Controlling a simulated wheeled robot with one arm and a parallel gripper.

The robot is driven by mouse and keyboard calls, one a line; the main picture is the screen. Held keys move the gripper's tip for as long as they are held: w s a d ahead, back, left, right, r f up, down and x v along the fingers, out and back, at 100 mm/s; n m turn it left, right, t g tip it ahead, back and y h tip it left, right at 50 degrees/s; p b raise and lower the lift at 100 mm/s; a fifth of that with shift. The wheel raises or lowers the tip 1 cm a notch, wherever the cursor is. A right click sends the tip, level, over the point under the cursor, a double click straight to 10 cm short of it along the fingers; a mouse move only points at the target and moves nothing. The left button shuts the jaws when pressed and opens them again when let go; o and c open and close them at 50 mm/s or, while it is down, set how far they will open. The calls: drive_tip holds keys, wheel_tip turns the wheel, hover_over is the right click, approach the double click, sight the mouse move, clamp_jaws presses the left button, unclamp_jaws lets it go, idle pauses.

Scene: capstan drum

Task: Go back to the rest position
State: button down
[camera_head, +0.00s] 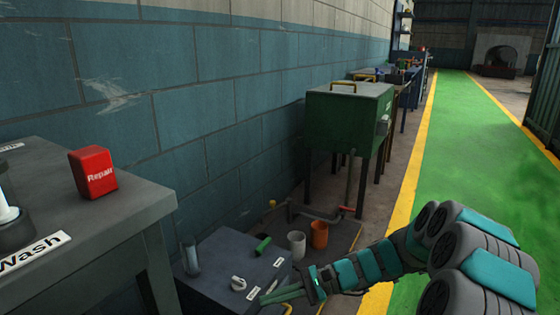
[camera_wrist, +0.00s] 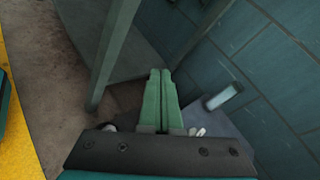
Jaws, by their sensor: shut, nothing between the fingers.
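My gripper (camera_head: 264,299) is shut and empty, its two green fingers pressed together. In the head view my arm reaches in from the right, and the fingers overlap the front right part of a low dark box (camera_head: 215,296). I cannot tell how high above it they are. In the wrist view the closed fingers (camera_wrist: 160,98) point towards a grey table leg and floor, with the blue block wall to the right. A grey cylinder (camera_wrist: 222,97) shows right of the fingers, apart from them.
A grey table (camera_head: 130,215) with a red "Repair" box (camera_head: 93,172) stands at left. Behind are a white cup (camera_head: 297,244), an orange cup (camera_head: 319,235) and a green cabinet (camera_head: 345,120). The green walkway (camera_head: 470,150) is clear.

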drive_tip(key=s+d+r+n+g+h+p, duration=0.1)
drive_tip(key=s+r+n+h, duration=0.25)
drive_tip(key=s, duration=0.45)
drive_tip(key=s+d+r+n+g+h+p, duration=0.1)
drive_tip(key=s+r+n+h+p, duration=0.2)
drive_tip(key=s, duration=0.6)
drive_tip(key=s+d+r+n+t+h+p, duration=0.1)
drive_tip(key=s+d+r+n+h, duration=0.1)
drive_tip(key=s+d+h, duration=0.2)
drive_tip(key=s+d+r+n+t+h, duration=0.2)
drive_tip(key=s+d+h, duration=0.2)
drive_tip(key=s+d, duration=0.4)
drive_tip(key=d, duration=0.3)
drive_tip(key=shift+s+r+h+p, duration=0.25)
drive_tip(key=shift+s+h+p, duration=0.1)
drive_tip(key=shift+s+p, duration=0.05)
